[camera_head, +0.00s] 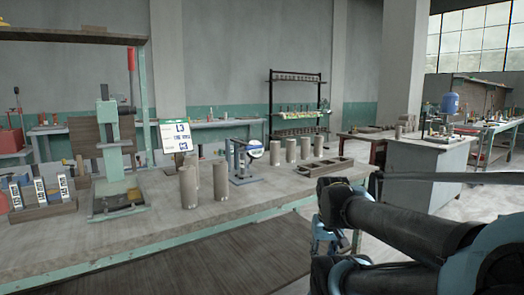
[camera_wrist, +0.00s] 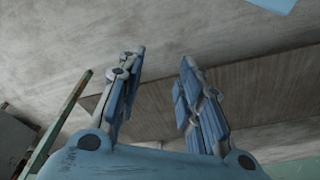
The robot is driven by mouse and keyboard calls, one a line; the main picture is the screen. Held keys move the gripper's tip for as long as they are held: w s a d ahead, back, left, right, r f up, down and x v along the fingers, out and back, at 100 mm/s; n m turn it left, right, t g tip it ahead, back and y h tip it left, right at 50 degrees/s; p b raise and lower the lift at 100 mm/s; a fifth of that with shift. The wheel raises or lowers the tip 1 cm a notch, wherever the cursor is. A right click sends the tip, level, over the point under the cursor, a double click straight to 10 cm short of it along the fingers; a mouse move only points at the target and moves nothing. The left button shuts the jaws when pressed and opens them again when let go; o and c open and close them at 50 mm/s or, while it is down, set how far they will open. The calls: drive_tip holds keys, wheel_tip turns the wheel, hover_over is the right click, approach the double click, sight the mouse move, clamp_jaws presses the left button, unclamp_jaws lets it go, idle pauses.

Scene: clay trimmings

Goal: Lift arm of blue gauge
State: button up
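The blue gauge (camera_head: 238,164) stands upright on the workbench, with a round white dial (camera_head: 255,149) at its upper right. Its arm is too small to make out clearly. My gripper (camera_wrist: 161,62) is open and empty in the wrist view, its two blue-grey fingers apart. In the head view my gripper (camera_head: 335,240) is partly hidden behind my dark arm, off the bench's front right, apart from the gauge. The gauge is not clearly seen in the wrist view; a pale blue patch shows at its top right edge.
Clay cylinders (camera_head: 189,187) stand left of the gauge, and several more (camera_head: 291,150) stand to its right. A wooden tray (camera_head: 331,167) lies near the bench's right end. A green press (camera_head: 116,150) and a sign (camera_head: 175,136) stand farther left. The workbench (camera_head: 160,225) front is clear.

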drive_tip(key=shift+d, duration=0.15)
drive_tip(key=shift+o, duration=0.6)
drive_tip(key=shift+s+r, duration=0.15)
drive_tip(key=shift+s, duration=0.05)
drive_tip(key=m+t+y, duration=0.1)
drive_tip(key=m+y, duration=0.3)
drive_tip(key=y, duration=1.2)
approach(258, 147)
drive_tip(key=x, duration=1.2)
drive_tip(key=shift+s, duration=0.1)
